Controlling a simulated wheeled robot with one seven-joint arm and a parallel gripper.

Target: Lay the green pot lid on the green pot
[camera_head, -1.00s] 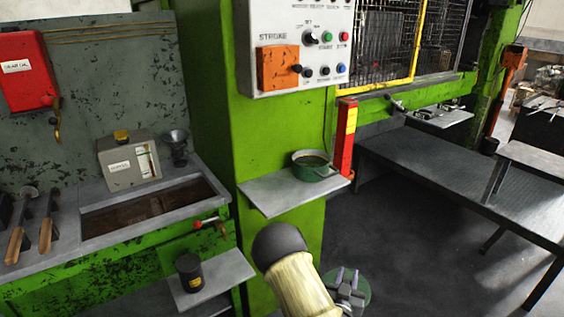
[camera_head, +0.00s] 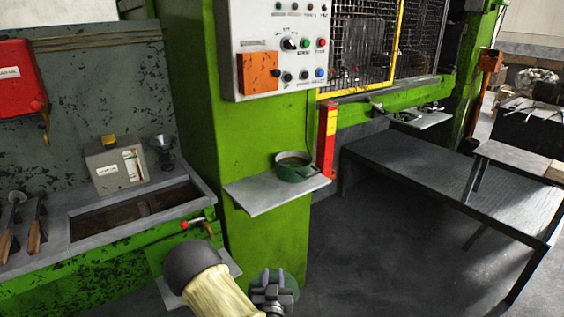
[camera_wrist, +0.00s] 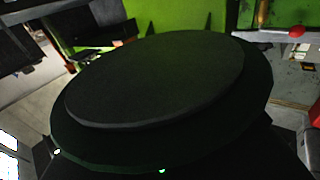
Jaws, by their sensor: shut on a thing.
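The green pot (camera_head: 291,168) stands upright on a small grey shelf (camera_head: 262,194) fixed to the green press column. Its top looks open, with a dark inside. My gripper (camera_head: 272,292) is low in the head view, below and in front of the shelf, apart from the pot. It is shut on the green pot lid (camera_head: 289,280), whose rim shows around the fingers. In the wrist view the lid (camera_wrist: 160,75) fills most of the picture as a dark disc with a stepped edge. The fingers and the lid's grip are hidden there.
A red and yellow post (camera_head: 327,138) stands just right of the pot. The control panel (camera_head: 285,50) is above the shelf. A green bench with a sink (camera_head: 130,208) is at left. A dark low table (camera_head: 440,180) is at right, with open floor before it.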

